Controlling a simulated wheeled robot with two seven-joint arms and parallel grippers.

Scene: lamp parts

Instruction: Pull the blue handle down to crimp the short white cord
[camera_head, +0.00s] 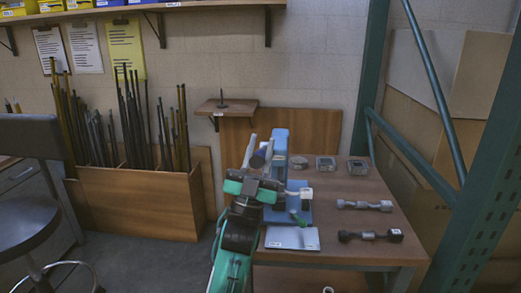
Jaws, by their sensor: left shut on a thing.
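A blue crimping press (280,150) stands near the left edge of the brown table, with its blue base (296,212) in front. My left gripper (259,152) is raised beside the upper part of the press. It is shut on the dark blue-grey grip of the handle (257,160), which lies between its two grey fingers. My green and black arm comes up from below and covers the lower left of the press. A small white piece (303,193) sits at the press's right side; I cannot tell whether it is the short cord. My right gripper is not in view.
A light grey plate (292,238) lies at the table's front left. Two dumbbell-shaped parts, one grey (364,205) and one black (370,236), lie to the right. Small containers (326,164) stand at the back. A green rack post (490,160) rises at the right.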

